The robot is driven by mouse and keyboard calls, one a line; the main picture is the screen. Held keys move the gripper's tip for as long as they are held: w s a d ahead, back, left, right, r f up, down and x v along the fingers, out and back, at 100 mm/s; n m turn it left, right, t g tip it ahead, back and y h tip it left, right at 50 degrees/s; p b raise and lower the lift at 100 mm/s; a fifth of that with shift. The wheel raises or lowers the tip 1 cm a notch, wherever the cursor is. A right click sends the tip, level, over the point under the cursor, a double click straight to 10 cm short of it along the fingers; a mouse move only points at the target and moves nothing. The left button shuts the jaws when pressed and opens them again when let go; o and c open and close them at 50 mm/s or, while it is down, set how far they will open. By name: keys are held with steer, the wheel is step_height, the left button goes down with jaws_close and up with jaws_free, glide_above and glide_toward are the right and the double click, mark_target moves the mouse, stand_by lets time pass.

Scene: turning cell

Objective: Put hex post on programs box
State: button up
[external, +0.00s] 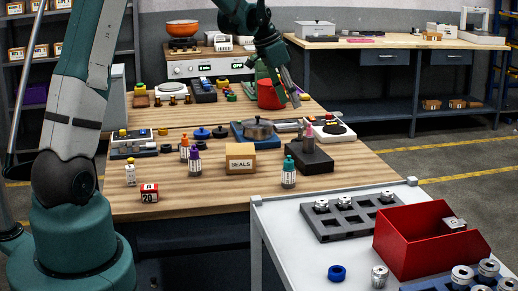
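I cannot tell for sure which piece is the hex post. A short silver post (379,277) stands upright on the white table, and a silver block with a hole (454,225) shows in the red bin. No label reading programs can be made out; a cardboard box marked SEALS (240,158) stands on the wooden bench. My gripper (294,97) is over the back of the bench, beside a red container (269,94), far from the white table. Its fingers look close together and point down; whether they hold anything is too small to tell.
The white table (283,225) holds a grey tray (353,232) with silver parts, the red bin (405,243) and a blue ring (337,273).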

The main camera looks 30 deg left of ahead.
steer(key=s+a+r+n+t, duration=0.1)
steer(key=s+r, duration=0.4)
steer(key=s, duration=0.3)
steer(key=s+r+n+y, duration=0.15)
steer(key=s+r, duration=0.25)
steer(key=s, duration=0.4)
steer(key=s+a+r+n+t, duration=0.1)
steer(key=s+r+n, duration=0.1)
steer(key=s+r, duration=0.5)
steer(key=s+a+f+n, duration=0.1)
steer(key=s+f, duration=0.2)
steer(key=s, duration=0.9)
steer(key=s+a+f+n+t+y, duration=0.1)
steer(key=s+f+n, duration=0.1)
steer(key=s, duration=1)
steer(key=shift+f+t, duration=0.3)
steer(key=shift+f, duration=0.1)
